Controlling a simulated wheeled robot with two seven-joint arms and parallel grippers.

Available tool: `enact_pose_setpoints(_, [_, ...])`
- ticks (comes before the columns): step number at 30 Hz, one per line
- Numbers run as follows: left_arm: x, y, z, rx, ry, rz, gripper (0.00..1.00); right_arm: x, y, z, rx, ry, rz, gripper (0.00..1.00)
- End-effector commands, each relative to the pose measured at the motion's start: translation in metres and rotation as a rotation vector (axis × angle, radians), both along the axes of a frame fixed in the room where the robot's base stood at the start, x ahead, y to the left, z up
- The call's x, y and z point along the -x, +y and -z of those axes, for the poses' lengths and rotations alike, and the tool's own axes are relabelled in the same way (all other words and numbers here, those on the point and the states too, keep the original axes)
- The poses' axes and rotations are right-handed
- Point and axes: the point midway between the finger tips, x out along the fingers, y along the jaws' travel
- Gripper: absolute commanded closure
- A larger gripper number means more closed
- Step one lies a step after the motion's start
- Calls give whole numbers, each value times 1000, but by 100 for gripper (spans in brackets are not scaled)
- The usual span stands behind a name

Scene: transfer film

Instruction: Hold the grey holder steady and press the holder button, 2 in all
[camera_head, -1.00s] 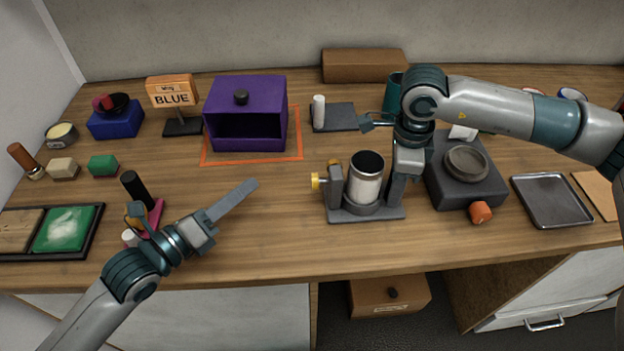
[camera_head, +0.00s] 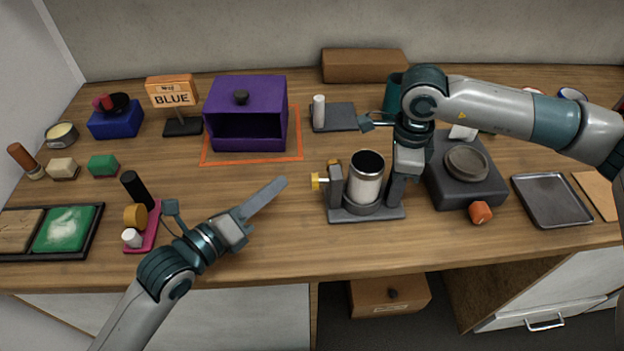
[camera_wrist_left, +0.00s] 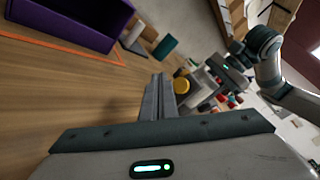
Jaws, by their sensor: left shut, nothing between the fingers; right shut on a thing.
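The grey holder (camera_head: 366,212) stands upright on the table, with a grey and white cylinder (camera_head: 366,180) in it. Its yellow button (camera_head: 316,181) sticks out on the left side; it also shows in the left wrist view (camera_wrist_left: 181,86). My right gripper (camera_head: 398,190) points down and is shut on the right upright of the holder; its fingertips are partly hard to tell from the upright. My left gripper (camera_head: 280,184) is shut and empty, left of the button, with its fingertips a short gap away from it.
A purple box (camera_head: 245,95) stands behind within an orange outline. A pink tray (camera_head: 142,240) with small items lies left of my left arm. A dark block with a round dish (camera_head: 466,163) and an orange piece (camera_head: 480,212) are right of the holder. Table between left gripper and holder is clear.

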Motion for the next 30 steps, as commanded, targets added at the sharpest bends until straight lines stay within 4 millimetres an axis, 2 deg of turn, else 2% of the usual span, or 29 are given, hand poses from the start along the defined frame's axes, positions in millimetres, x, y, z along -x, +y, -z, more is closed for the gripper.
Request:
enact_pose_setpoints(3, [0, -14, -1, 1, -1, 1, 100, 0, 0, -1, -1, -1, 0, 100])
enact_pose_setpoints(10, [0, -29, 0, -1, -1, 1, 100, 0, 0, -1, -1, -1, 0, 100])
enact_pose_setpoints(30, [0, -31, 0, -1, 0, 1, 100, 0, 0, -1, -1, -1, 0, 100])
